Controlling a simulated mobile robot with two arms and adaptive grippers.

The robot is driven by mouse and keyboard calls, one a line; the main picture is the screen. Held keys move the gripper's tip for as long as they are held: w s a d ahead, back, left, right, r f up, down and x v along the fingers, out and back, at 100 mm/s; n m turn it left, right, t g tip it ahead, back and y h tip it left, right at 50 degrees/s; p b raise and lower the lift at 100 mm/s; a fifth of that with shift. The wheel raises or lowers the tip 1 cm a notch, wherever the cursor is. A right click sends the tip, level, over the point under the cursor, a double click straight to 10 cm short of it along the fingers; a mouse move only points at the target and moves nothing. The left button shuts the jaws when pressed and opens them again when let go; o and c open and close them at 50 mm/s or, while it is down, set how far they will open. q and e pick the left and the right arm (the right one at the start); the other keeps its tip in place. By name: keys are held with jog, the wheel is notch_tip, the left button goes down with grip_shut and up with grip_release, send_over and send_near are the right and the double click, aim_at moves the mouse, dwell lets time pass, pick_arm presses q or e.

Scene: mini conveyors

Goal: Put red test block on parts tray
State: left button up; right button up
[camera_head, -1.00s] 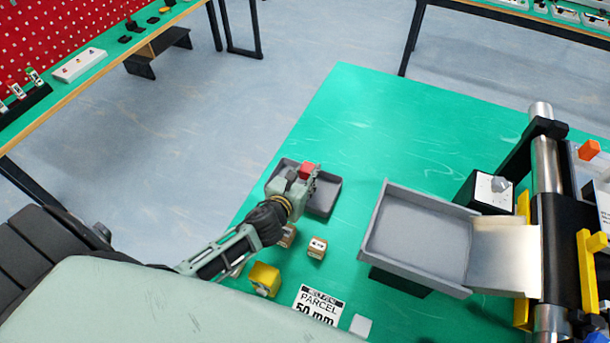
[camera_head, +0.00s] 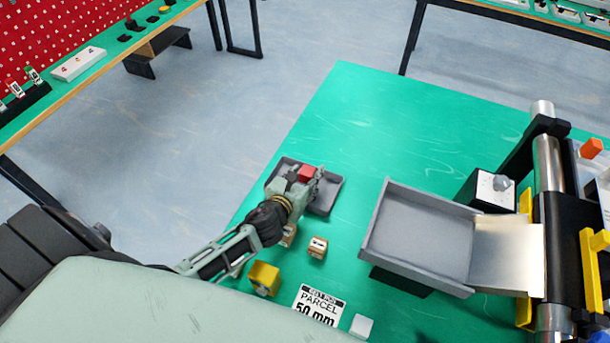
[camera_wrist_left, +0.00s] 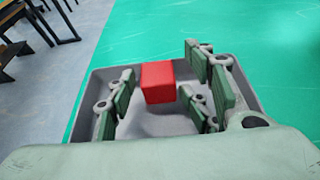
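The red test block (camera_head: 305,173) is inside the dark grey parts tray (camera_head: 328,207), which lies on the green table. In the left wrist view the red block (camera_wrist_left: 158,82) stands upright within the walls of the tray (camera_wrist_left: 82,100). My left gripper (camera_head: 304,178) is over the tray. In the left wrist view its fingers (camera_wrist_left: 160,98) are spread on both sides of the block, with gaps showing between them and it. The gripper hides part of the tray in the head view. My right gripper is not in view.
Wooden blocks (camera_head: 318,247), a yellow block (camera_head: 264,278), a white block (camera_head: 361,326) and a parcel card (camera_head: 319,305) lie nearer me. A larger grey bin (camera_head: 415,235) and conveyor (camera_head: 560,230) stand to the right. The table beyond the tray is clear.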

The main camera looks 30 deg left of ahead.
pick_arm(q)
jog(key=shift+s+d+f, duration=0.1)
jog(key=shift+s+f, duration=0.1)
jog(key=shift+f, duration=0.05)
jog(key=shift+r, duration=0.25)
jog(key=shift+r+p, duration=0.55)
jog(key=shift+p, duration=0.1)
jog(key=b+v, duration=0.1)
jog(key=v, duration=0.9)
jog(key=shift+s+r, duration=0.1)
jog(key=shift+s, duration=0.15)
jog(key=shift+s+r, duration=0.35)
jog(key=shift+s, duration=0.15)
